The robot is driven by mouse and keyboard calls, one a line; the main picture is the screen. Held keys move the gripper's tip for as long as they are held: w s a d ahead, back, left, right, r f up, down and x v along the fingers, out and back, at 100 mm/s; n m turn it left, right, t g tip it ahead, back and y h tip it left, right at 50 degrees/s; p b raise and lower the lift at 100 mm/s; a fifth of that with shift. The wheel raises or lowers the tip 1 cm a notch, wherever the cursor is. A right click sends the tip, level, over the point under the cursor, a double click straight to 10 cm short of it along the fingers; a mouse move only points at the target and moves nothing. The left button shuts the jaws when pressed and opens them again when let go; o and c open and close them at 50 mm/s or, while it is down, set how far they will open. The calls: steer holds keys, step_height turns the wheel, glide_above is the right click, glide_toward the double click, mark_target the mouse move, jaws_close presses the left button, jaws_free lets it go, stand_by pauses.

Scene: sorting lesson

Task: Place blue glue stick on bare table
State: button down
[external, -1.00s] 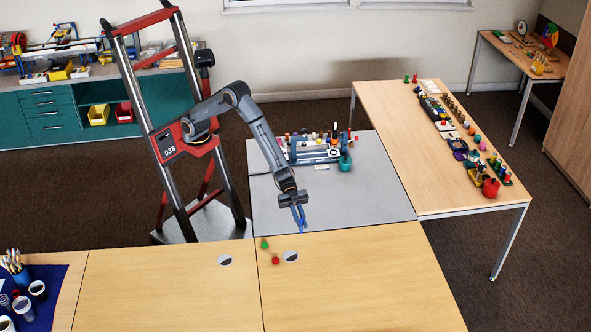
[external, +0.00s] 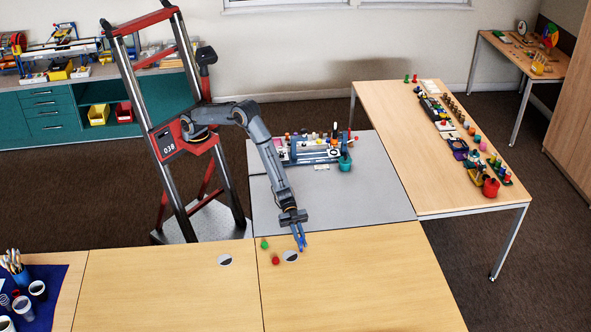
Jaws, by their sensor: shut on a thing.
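My gripper (external: 299,238) is shut on the blue glue stick (external: 301,243) and points downward. It is over the back edge of the front wooden table (external: 350,290), close to the grey table surface (external: 370,200). The stick is small and partly hidden by the fingers. I cannot tell whether its lower end touches the table.
A blue-grey rack (external: 315,152) with several items and a teal cup (external: 345,162) stand behind. The front table's right side is bare.

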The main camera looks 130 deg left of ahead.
steer(key=shift+f, duration=0.15)
steer(key=c, duration=1.8)
jaws_free()
